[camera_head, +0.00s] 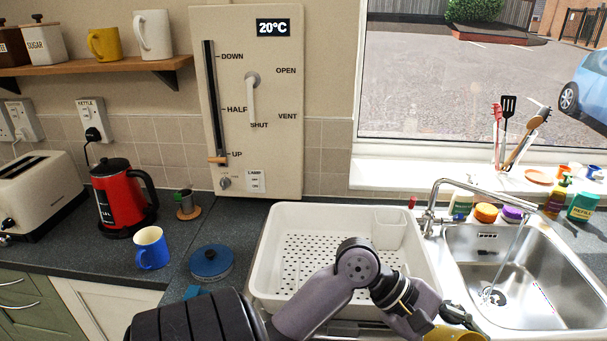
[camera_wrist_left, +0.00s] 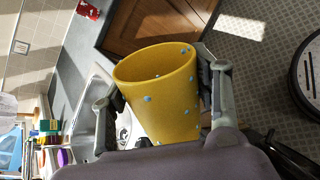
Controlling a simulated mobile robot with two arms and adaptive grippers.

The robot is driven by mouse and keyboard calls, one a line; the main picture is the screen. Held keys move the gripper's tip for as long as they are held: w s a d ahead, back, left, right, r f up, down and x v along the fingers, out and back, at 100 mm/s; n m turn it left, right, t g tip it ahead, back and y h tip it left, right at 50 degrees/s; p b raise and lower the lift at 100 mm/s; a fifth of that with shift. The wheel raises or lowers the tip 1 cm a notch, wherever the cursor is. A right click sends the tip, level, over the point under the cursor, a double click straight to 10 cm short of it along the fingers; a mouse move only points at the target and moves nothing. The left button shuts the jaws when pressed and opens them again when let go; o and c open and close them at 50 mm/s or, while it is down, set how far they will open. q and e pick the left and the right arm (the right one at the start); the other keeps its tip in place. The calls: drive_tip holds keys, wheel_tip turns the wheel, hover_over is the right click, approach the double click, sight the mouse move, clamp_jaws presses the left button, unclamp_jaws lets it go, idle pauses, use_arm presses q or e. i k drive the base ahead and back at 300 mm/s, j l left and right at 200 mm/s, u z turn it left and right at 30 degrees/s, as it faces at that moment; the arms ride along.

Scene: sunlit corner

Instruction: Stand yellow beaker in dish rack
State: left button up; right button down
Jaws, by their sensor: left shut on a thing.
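The yellow beaker (camera_wrist_left: 160,95), with small blue spots, is between the two fingers of my left gripper (camera_wrist_left: 163,100) in the left wrist view, which is shut on it. Its open mouth shows in that view. In the head view only part of the beaker (camera_head: 455,334) shows at the bottom edge, by my left gripper (camera_head: 452,316), in front of the sink's near left corner. The white dish rack (camera_head: 310,256) stands left of the sink, with a perforated floor and a small compartment at its back right. My left arm hides its near part. My right gripper is out of view.
The steel sink (camera_head: 560,270) lies to the right, with water running from its tap (camera_head: 432,200). A blue mug (camera_head: 151,248), a blue-lidded pot (camera_head: 211,262) and a red kettle (camera_head: 120,195) stand left of the rack. The rack's visible floor is clear.

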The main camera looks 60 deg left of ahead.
sight(328, 244)
drive_tip(key=k+u, duration=0.15)
drive_tip(key=u, duration=1.1)
drive_tip(key=l, duration=0.05)
